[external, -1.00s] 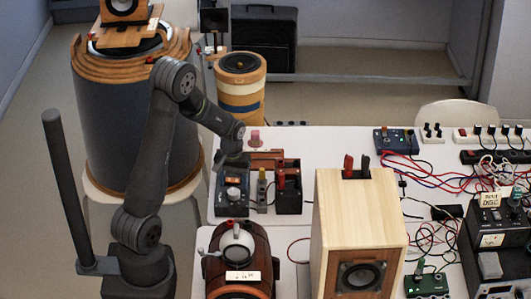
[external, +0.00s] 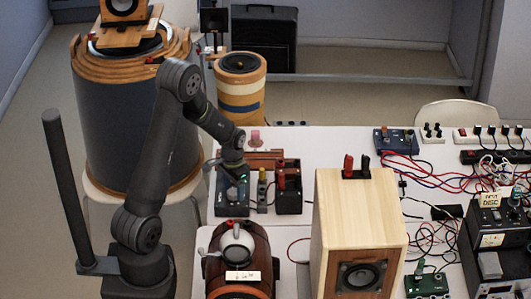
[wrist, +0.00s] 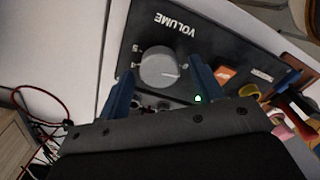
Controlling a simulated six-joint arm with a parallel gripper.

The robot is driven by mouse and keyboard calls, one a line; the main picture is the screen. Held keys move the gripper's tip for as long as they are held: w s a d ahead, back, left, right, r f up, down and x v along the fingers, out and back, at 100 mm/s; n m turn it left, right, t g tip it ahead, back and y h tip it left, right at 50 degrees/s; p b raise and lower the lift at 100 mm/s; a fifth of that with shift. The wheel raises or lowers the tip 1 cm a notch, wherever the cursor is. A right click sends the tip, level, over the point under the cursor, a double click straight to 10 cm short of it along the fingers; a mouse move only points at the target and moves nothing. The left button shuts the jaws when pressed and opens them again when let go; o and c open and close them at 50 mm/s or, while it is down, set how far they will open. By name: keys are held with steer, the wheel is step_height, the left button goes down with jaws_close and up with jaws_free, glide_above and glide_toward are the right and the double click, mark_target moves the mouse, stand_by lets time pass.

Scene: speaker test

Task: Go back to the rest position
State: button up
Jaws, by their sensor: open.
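My gripper (external: 238,184) is over the black volume box (external: 222,207) near the left edge of the white table, pointing down. In the wrist view its two blue fingers (wrist: 161,88) are open, one on each side of the round grey knob (wrist: 160,69). A gap shows beside the knob, and I cannot tell whether either finger touches it. The box, lettered VOLUME, also shows in the wrist view (wrist: 205,38), with a small green light and an orange switch.
A wooden barrel speaker (external: 238,250) stands in front of the box, and a pale wooden speaker (external: 375,215) stands to its right. A black holder (external: 289,198) with red plugs sits close beside it. Wires and devices crowd the table's right side.

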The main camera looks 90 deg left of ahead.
steer(key=m, duration=0.4)
steer(key=shift+m, duration=1.9)
